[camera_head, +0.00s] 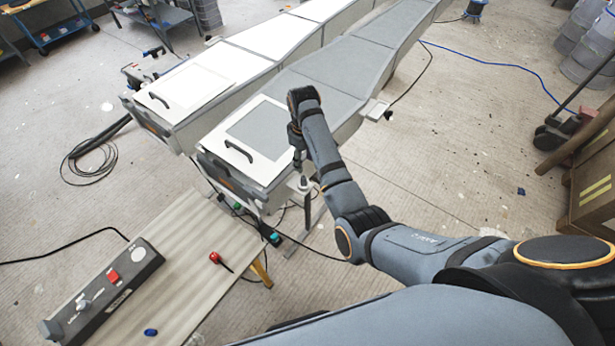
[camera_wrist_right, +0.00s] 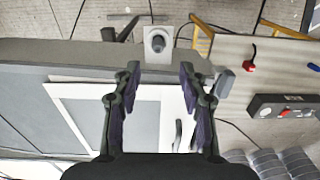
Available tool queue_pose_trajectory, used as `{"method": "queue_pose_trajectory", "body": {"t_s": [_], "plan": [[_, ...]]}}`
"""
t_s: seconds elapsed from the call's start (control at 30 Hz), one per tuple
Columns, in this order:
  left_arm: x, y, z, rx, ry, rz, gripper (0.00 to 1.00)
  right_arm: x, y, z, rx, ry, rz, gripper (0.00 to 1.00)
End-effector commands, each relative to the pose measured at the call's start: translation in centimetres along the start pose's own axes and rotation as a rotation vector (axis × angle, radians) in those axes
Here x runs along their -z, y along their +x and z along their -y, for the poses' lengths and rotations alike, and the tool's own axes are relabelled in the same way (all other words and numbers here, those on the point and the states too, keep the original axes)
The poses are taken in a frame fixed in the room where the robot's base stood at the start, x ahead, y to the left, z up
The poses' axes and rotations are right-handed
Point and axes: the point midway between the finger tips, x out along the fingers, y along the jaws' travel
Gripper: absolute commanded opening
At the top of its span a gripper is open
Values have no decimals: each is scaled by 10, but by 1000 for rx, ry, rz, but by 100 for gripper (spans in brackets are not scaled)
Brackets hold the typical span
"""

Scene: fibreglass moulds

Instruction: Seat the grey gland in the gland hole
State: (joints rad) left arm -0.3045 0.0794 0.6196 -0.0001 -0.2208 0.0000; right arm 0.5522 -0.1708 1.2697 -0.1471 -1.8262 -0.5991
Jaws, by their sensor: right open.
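A small light plate (camera_head: 294,188) juts out from the near end corner of the grey mould. The grey gland (camera_head: 304,182) stands upright on it, at the hole; how deep it sits cannot be told. In the right wrist view the gland (camera_wrist_right: 158,43) shows as a dark round piece on the pale plate (camera_wrist_right: 153,31). My right gripper (camera_head: 299,162) points down just above the gland. Its fingers (camera_wrist_right: 159,72) are apart with nothing between them, and the gland shows beyond the tips. The hole itself is hidden. My left gripper is in neither view.
The grey mould (camera_head: 317,82) and a white mould (camera_head: 262,38) lie side by side. A bench (camera_head: 185,245) in front carries a control box (camera_head: 105,292), a red knob (camera_head: 214,257) and a blue piece (camera_head: 150,332). Cables hang near the plate.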

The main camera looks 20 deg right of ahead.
Motion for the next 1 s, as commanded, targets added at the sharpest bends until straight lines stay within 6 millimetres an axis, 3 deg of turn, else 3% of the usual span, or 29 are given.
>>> {"method": "queue_pose_trajectory", "body": {"t_s": [0.1,0.2,0.5,0.67,0.77,0.87,0.9,0.97,1.0], "plan": [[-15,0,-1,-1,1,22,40,5,-13,-3,0,1,0,42],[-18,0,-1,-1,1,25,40,6,-16,-4,1,2,1,42],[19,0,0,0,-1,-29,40,6,-17,-4,0,2,1,42],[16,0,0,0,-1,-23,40,4,-10,-4,1,6,3,42],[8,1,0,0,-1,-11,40,-8,33,-3,0,42,9,42],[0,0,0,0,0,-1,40,-37,115,4,-9,116,8,42],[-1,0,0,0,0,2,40,-55,152,10,-12,152,5,42],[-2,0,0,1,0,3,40,-87,206,21,-19,209,1,42],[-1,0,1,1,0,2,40,-113,241,31,-24,249,-3,42]]}}
